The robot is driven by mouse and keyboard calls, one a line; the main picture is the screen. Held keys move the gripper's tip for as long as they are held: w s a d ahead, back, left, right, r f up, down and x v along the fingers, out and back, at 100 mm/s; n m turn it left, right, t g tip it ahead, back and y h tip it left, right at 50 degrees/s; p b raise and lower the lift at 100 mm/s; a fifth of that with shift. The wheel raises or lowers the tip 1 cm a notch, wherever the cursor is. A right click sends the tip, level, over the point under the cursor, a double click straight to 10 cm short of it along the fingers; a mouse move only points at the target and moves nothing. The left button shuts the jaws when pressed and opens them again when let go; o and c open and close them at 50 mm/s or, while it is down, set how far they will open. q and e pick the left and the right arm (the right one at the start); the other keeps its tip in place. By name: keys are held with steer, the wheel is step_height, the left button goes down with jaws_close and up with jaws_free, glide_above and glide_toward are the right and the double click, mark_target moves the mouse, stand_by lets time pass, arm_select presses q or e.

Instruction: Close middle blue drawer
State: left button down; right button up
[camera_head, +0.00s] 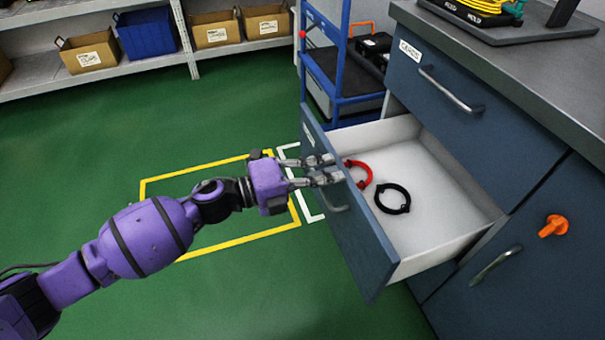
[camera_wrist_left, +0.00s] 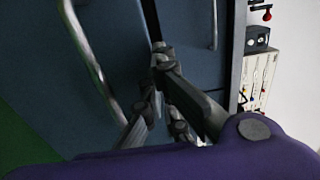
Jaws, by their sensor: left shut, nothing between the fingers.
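The middle blue drawer (camera_head: 352,225) is pulled well out of the grey-blue cabinet in the head view. Its white inside (camera_head: 440,190) holds a red ring cable (camera_head: 362,176) and a black ring cable (camera_head: 393,199). My left gripper (camera_head: 328,168) is shut and empty, with its fingers at the upper part of the drawer front; I cannot tell whether they touch it. In the left wrist view the gripper (camera_wrist_left: 155,75) is close to the blue front, beside its metal handle (camera_wrist_left: 92,60). My right gripper is not in view.
A closed upper drawer (camera_head: 470,120) is above, under the grey worktop (camera_head: 520,60). A blue cart (camera_head: 340,80) stands behind the drawer. Green floor to the left is clear.

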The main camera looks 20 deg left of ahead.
arm_select(q)
steer(key=x, duration=2.1)
steer(key=shift+w, duration=0.2)
steer(key=shift+d, duration=0.1)
